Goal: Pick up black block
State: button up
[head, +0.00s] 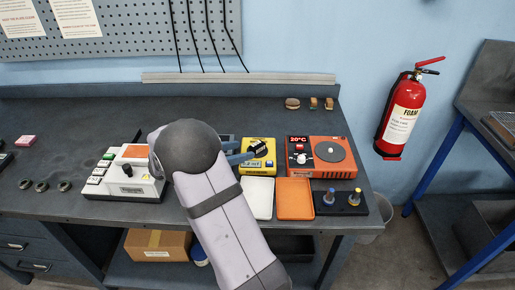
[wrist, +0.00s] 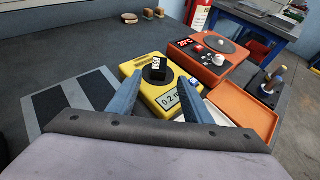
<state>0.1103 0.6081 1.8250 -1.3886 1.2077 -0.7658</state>
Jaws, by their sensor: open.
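The black block (wrist: 159,66) has white marks on its faces and sits on the round pan of the yellow scale (wrist: 145,84). In the head view the black block (head: 259,147) shows at the top of the yellow scale (head: 268,163). My gripper (wrist: 155,92) is open and empty, its two blue fingers apart. In the wrist view the block appears beyond the fingertips, roughly between them, with no visible contact. In the head view my gripper (head: 243,148) is just left of the block, partly hidden behind my arm.
An orange-red heater (head: 322,157) marked 20°C stands right of the scale. A white tray (head: 258,197) and an orange tray (head: 295,199) lie in front. A dark holder (head: 340,203) with two posts stands at right. A white device (head: 124,182) is at left.

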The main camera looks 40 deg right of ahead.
aim_at(254, 146)
jog(key=shift+p+x, duration=1.15)
jog(key=shift+x, duration=2.35)
jog(key=shift+w+r, duration=0.1)
jog(key=shift+r, duration=0.1)
grip_shut()
